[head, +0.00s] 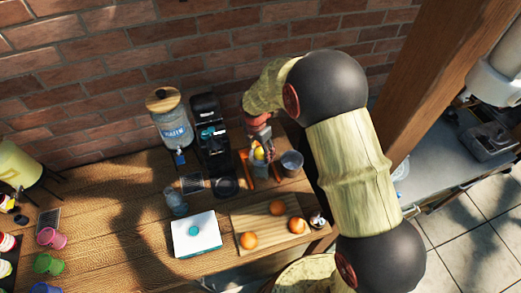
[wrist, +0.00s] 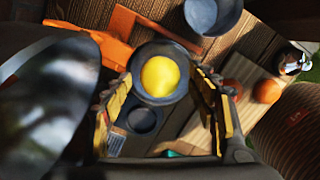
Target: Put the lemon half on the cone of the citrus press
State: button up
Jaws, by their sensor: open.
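The lemon half (wrist: 160,77) is a yellow dome with its rind toward the wrist camera. It sits inside the round grey rim of the citrus press (wrist: 137,88), whose cone is hidden from view. In the head view the lemon half (head: 259,154) shows at the top of the grey press (head: 260,170), just below my gripper (head: 261,141). In the wrist view my gripper (wrist: 162,97) is open, its yellow-padded fingers apart on either side below the lemon half. I see no finger contact with the lemon.
An orange frame (wrist: 118,40) adjoins the press. A grey cup (head: 292,163) stands to its right. A black coffee machine (head: 211,130) and a water dispenser (head: 170,118) stand left. A wooden board (head: 262,222) with oranges and a white box (head: 196,234) lie in front.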

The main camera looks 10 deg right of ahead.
notch_tip(320, 180, up, 12)
jog(key=a, duration=0.1)
jog(key=shift+s+r+b, duration=0.2)
jog(key=shift+s+b, duration=0.2)
jog(key=shift+s, duration=0.05)
notch_tip(320, 180, up, 8)
jog(key=m+t, duration=0.1)
jog(key=m, duration=0.5)
send_over(258, 153)
jog(key=s+d, duration=0.4)
jog(key=s+d+r+m+t, duration=0.1)
jog(key=s+d+r+m, duration=0.4)
jog(key=s+r+m, duration=0.25)
jog(key=s+d+r+m+t, duration=0.1)
jog(key=s+d+m, duration=0.1)
jog(key=s+m, duration=0.4)
jog(key=s+d+r+m+t+y, duration=0.1)
jog(key=s+d+r+m, duration=0.1)
jog(key=s+m, duration=0.4)
jog(key=s, duration=0.4)
jog(key=shift+s+t, duration=0.4)
jog(key=shift+d+f+m, duration=0.1)
jog(key=shift+m, duration=0.15)
